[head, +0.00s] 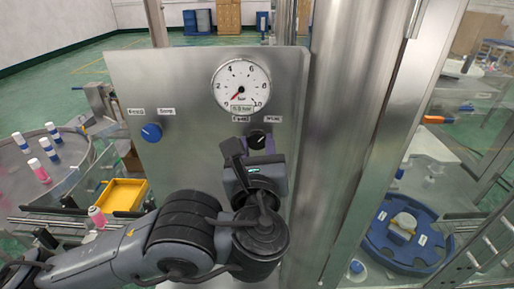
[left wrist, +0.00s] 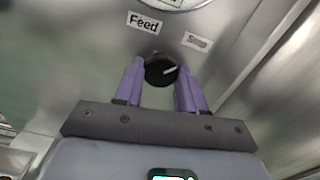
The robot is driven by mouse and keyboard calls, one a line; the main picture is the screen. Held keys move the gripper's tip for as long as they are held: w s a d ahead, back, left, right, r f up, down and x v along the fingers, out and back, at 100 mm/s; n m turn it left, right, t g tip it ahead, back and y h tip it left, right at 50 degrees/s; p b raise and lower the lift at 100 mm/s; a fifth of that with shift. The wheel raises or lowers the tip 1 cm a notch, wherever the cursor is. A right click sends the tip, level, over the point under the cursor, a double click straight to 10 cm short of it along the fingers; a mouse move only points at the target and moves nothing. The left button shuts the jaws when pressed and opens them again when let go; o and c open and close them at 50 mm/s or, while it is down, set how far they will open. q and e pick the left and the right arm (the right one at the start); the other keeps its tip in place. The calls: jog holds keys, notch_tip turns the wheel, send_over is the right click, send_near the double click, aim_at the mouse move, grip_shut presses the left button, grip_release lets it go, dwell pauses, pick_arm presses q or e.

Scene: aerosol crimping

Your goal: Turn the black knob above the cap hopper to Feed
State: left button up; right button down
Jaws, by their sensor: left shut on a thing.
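The black knob (head: 258,139) sits on the steel panel (head: 190,90), below the pressure gauge and between two white labels. In the left wrist view the knob (left wrist: 158,68) lies between the purple fingers of my left gripper (left wrist: 159,72), which is shut on it. The Feed label (left wrist: 145,23) is up and left of the knob, the Stop label (left wrist: 197,41) up and right. The knob's white pointer line slants toward the Stop side. In the head view my left gripper (head: 260,148) covers the knob's lower part. My right gripper is not in view.
A round gauge (head: 241,85) is above the knob. A blue knob (head: 151,132) with two labels is at the panel's left. A steel column (head: 345,120) stands close on the right. A yellow tray (head: 122,194) and a blue round fixture (head: 407,252) lie lower down.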

pick_arm(q)
jog(key=shift+f+n+b, duration=0.2)
jog(key=shift+n+b, duration=0.3)
jog(key=shift+b, duration=0.1)
jog(key=n+b, duration=0.7)
jog(key=shift+d+n+b, duration=0.15)
jog(key=shift+n+b, duration=0.15)
jog(key=shift+n, duration=0.1)
jog(key=n+b, duration=0.4)
jog(key=n, duration=0.1)
jog(key=shift+r, duration=0.2)
jog(key=n+b, duration=0.2)
jog(key=shift+r+n, duration=0.1)
jog(key=shift+n, duration=0.3)
jog(key=shift+r+n+b, duration=0.1)
jog(key=shift+n+b, duration=0.2)
jog(key=shift+n, duration=0.3)
jog(key=o, duration=1.1)
jog(key=shift+c, duration=0.2)
